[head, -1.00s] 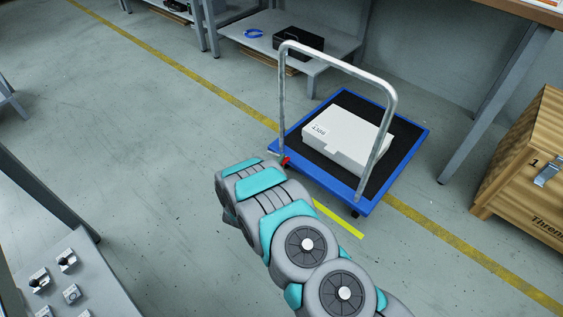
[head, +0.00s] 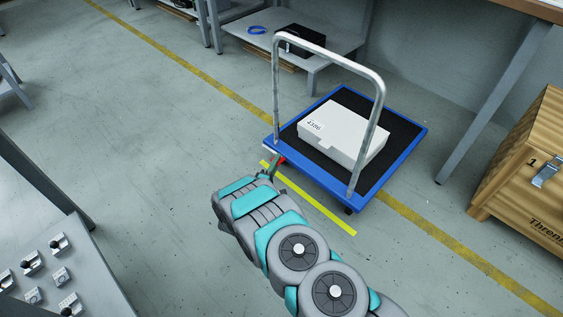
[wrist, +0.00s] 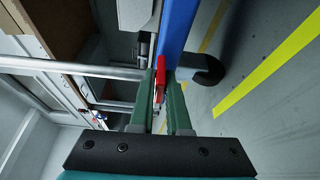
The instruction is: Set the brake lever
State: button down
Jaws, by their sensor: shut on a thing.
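The trolley has a blue-edged platform (head: 402,168) with a black mat and an upright silver push handle (head: 330,52). The brake lever is a small red part (head: 282,158) at the platform's near left corner, below the handle's left post. In the wrist view the red lever (wrist: 161,72) stands between the green fingers. My gripper (wrist: 161,100) is shut on it, also seen in the head view (head: 273,168). The fingers partly hide the lever's lower part. A dark caster (wrist: 205,70) shows just right of the fingers.
A white case (head: 345,135) lies on the trolley. A wooden crate (head: 525,190) stands at right, and a shelf (head: 318,58) with a black box is behind. A grey table (head: 85,270) with small metal parts is at lower left. Open floor lies left of the trolley.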

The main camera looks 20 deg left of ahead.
jog(key=shift+w+a+f+m+t+b, duration=0.1)
jog(key=shift+f+m+t+b, duration=0.6)
jog(key=shift+f+m, duration=0.95)
jog(key=c, duration=0.9)
grip_release()
jog(key=shift+s+f+p, duration=0.2)
jog(key=shift+s, duration=1.75)
jog(key=shift+s+f+p, duration=0.15)
jog(key=shift+s+p, duration=0.05)
jog(key=shift+s, duration=1.7)
jog(key=shift+a, duration=0.1)
